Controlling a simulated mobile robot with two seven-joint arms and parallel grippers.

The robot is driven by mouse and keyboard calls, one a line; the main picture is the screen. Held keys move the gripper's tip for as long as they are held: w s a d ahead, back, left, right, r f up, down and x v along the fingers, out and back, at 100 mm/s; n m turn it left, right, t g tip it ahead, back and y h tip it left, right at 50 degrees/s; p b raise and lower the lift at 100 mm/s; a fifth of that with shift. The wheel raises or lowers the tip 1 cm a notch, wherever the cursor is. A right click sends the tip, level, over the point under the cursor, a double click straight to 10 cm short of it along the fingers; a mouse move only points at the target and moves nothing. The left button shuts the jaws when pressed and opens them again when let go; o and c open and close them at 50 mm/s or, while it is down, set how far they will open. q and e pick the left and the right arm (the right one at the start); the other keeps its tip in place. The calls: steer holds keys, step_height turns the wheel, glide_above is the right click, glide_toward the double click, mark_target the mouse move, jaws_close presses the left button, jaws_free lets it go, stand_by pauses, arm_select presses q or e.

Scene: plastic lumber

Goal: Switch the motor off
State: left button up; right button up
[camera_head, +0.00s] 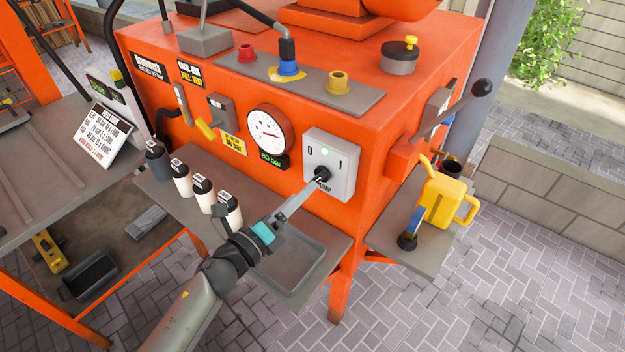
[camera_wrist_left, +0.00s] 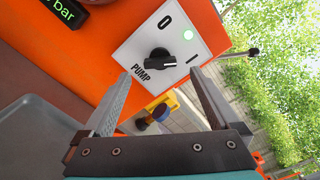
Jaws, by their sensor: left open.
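The pump switch is a light grey box (camera_head: 343,160) on the front of the orange machine, marked 0, I and PUMP. Its green lamp (camera_wrist_left: 188,35) is lit. The black rotary knob (camera_wrist_left: 158,60) has its pale pointer mark turned toward the I. My left gripper (camera_head: 316,183) is open just in front of the knob. In the left wrist view its two fingers (camera_wrist_left: 160,74) are apart on either side below the knob, with nothing between them. In the head view the fingertips partly cover the knob. My right gripper is not in view.
A round gauge (camera_head: 266,134) with an 80 bar display (camera_head: 273,160) is left of the switch. A long lever (camera_head: 452,109) sticks out at the right. A grey shelf with bottles (camera_head: 203,190) lies below, and a yellow watering can (camera_head: 440,199) stands on the right side shelf.

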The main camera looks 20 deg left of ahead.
mark_target(320, 177)
arm_select(q)
steer(key=shift+x, duration=2.75)
steer(key=shift+c, duration=0.2)
steer(key=c, duration=1.3)
steer(key=shift+c, duration=0.2)
steer(key=shift+n, duration=0.3)
steer(key=shift+f+n+p, duration=0.1)
steer(key=shift+n+p, duration=2)
steer(key=shift+n, duration=4.5)
